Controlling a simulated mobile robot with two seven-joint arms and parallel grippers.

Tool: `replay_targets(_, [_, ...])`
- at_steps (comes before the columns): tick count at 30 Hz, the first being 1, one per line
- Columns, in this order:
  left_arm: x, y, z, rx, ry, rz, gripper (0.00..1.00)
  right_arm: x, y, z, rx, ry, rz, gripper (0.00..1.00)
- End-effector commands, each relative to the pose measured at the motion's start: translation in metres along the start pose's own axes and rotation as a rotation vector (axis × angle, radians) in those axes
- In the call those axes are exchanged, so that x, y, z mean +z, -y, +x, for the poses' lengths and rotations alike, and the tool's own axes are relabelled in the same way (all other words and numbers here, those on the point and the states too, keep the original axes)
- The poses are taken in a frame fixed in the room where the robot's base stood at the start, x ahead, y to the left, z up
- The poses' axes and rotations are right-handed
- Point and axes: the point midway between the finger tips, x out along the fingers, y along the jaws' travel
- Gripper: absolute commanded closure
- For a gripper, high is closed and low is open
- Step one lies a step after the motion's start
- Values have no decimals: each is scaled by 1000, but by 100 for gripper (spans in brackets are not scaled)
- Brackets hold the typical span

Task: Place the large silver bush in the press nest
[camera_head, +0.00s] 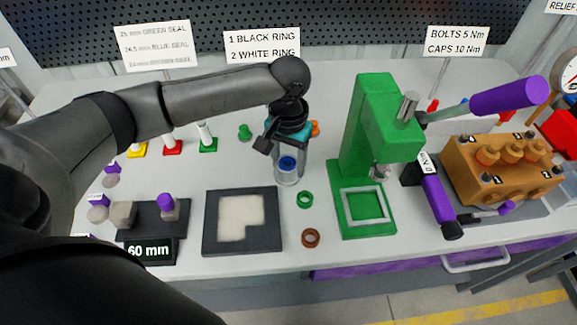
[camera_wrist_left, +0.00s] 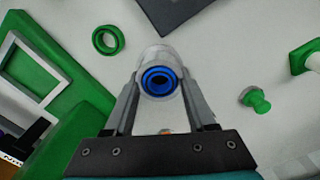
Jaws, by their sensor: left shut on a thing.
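My left gripper (camera_head: 285,165) is shut on the large silver bush (camera_head: 287,174), a silver cylinder with blue rings inside its open end. In the left wrist view the bush (camera_wrist_left: 158,62) sits between the fingertips (camera_wrist_left: 158,92), its open end facing the camera. The green press (camera_head: 375,130) stands to the right of the gripper in the head view. Its nest (camera_head: 367,190), a square grey frame on the green base, looks empty. The bush is apart from the press, over the white bench. My right gripper is not in view.
A green ring (camera_head: 305,199) and a brown ring (camera_head: 311,238) lie between the dark tray (camera_head: 212,240) and the press. A purple-handled lever (camera_head: 507,95) sticks out right of the press. An orange pump block (camera_head: 500,172) stands further right. A green plug (camera_head: 244,132) stands behind.

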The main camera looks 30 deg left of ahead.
Motion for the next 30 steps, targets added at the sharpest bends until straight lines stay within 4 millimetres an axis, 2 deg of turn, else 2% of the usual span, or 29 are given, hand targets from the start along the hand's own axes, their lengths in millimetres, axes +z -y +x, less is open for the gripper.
replay_targets(3, [0, 0, 9, 1, -1, 0, 100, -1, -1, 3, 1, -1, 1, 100])
replay_targets(14, [0, 0, 11, 1, -1, 0, 100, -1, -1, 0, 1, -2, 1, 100])
replay_targets(15, [0, 0, 11, 0, -2, 1, 41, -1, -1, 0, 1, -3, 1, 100])
replay_targets(22, [0, 0, 11, 0, -1, 0, 15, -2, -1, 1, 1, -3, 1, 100])
replay_targets(30, [0, 0, 10, 0, -2, 0, 14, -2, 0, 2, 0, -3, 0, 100])
